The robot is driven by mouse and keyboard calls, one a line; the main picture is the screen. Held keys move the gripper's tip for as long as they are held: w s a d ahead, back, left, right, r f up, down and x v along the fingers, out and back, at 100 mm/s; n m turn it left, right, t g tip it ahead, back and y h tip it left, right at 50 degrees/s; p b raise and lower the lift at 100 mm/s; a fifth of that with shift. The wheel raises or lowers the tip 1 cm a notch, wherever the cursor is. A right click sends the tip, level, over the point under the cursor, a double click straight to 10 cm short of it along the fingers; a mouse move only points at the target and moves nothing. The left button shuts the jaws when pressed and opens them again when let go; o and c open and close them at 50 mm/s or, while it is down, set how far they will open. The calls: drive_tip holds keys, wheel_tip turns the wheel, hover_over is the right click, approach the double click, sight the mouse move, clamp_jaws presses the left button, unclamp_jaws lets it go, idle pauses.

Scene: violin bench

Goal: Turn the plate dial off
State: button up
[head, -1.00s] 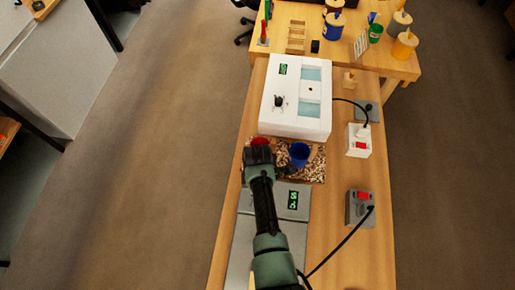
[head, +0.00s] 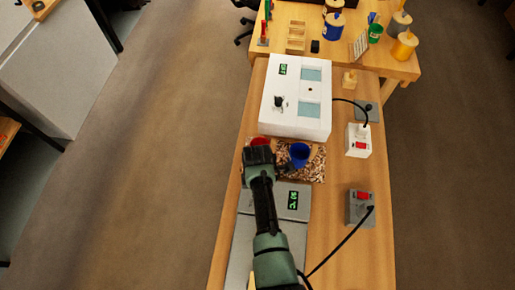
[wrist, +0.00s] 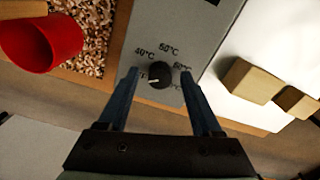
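The plate is a grey device (head: 294,190) with a green display (head: 293,200) in the head view. Its black dial (wrist: 159,75) shows in the wrist view, with 40, 50 and 60 °C marks around it and a partly covered off mark at its left. A small pale pointer line shows on the dial's lower left; its exact setting is hard to tell. My gripper (wrist: 159,73) is open, one finger on each side of the dial, with gaps visible. In the head view my gripper (head: 260,158) and arm hide the dial.
Beyond is a white box (head: 297,120) with a knob. Switch boxes (head: 359,207) and cables lie at the right. Wooden blocks (wrist: 248,80) show in the wrist view.

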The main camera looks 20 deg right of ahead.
wheel_tip(320, 180, up, 13)
idle(0.7)
idle(0.4)
